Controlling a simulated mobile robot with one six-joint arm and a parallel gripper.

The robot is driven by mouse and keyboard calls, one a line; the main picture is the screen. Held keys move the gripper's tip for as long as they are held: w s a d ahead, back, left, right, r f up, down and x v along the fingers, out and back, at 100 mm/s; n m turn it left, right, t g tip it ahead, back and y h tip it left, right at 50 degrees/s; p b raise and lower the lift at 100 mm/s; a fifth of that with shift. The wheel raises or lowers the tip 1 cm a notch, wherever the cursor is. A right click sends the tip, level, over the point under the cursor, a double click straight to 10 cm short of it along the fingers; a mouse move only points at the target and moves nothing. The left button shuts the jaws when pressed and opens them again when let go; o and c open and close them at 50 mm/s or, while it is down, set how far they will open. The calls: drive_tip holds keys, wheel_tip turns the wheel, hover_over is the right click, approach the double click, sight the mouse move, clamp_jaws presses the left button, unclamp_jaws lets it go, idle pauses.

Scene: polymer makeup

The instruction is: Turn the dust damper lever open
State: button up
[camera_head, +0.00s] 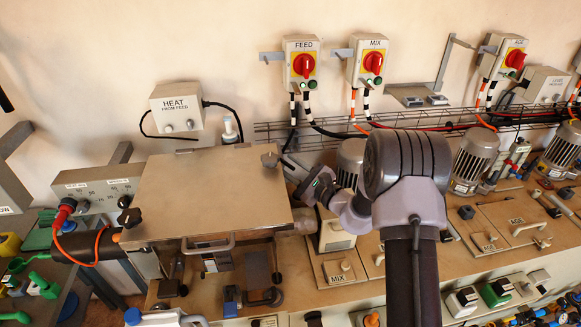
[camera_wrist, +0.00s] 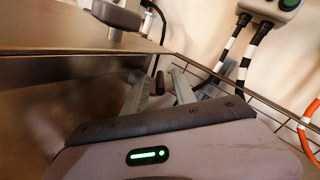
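My gripper (camera_wrist: 160,88) is open in the wrist view, with its two grey fingers apart and nothing held. A small dark upright handle (camera_wrist: 160,82) shows beyond the gap between the fingertips, close by the box's edge; it may be the damper lever, but no label shows. I cannot tell whether the fingers touch it. In the head view my gripper (camera_head: 304,183) is at the right rear corner of the large tan-topped box (camera_head: 210,190), and my arm hides part of that area. The lever's setting cannot be read.
A wire cable tray (camera_head: 320,134) runs along the wall behind the gripper. FEED (camera_head: 303,64) and MIX (camera_head: 370,62) switch boxes hang above with cables. Motors (camera_head: 350,160) stand close on the right.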

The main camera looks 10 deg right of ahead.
clamp_jaws()
drive_tip(key=m+h, duration=0.1)
drive_tip(key=m+t+h+b, duration=0.1)
drive_tip(key=h, duration=0.1)
drive_tip(key=a+m+t+h, duration=0.1)
drive_tip(key=shift+s, duration=0.3)
unclamp_jaws()
